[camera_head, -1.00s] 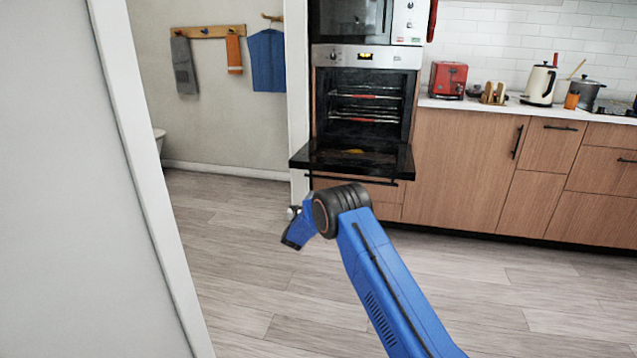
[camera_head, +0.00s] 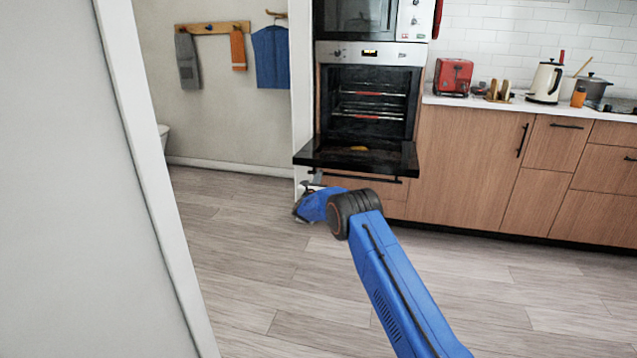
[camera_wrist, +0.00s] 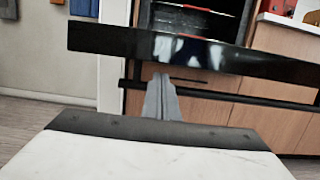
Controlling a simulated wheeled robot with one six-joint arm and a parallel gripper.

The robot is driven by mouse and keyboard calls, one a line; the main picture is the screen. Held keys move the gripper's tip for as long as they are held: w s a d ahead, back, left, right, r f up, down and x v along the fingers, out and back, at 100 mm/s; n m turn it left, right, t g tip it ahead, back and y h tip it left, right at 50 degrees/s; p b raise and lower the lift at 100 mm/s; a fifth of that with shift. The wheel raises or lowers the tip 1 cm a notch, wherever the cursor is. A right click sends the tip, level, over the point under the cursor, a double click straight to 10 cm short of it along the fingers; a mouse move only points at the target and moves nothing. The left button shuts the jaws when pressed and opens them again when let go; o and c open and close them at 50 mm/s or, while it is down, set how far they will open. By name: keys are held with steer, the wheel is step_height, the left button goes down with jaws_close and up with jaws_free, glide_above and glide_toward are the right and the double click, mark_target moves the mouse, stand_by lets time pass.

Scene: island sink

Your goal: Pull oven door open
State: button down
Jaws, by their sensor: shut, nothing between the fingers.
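The oven (camera_head: 368,54) is built into the tall cabinet, with its racks showing inside. Its black door (camera_head: 358,155) is folded down and lies about level, open at the front. A dark handle bar (camera_head: 366,178) shows just below the door's edge. In the wrist view the door's front edge (camera_wrist: 190,52) spans the picture, with the bar (camera_wrist: 230,96) below it. My gripper (camera_wrist: 160,80) is shut and empty, its fingertips just under the door's edge in that view. In the head view my gripper is near the door's lower left corner, partly hidden by my wrist.
Wooden cabinets (camera_head: 470,165) and a counter with a red toaster (camera_head: 453,77) and kettle (camera_head: 545,82) stand to the right. A white wall edge (camera_head: 150,190) is close on the left. The wooden floor (camera_head: 280,270) before the oven is clear.

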mark_target(320, 158)
steer(key=shift+r, duration=0.5)
steer(key=shift+g, duration=0.5)
steer(key=r, duration=0.7)
steer(key=shift+w+d+r, duration=0.1)
steer(key=shift+w+r, duration=0.2)
steer(key=shift+r, duration=0.05)
steer(key=shift+f, duration=0.1)
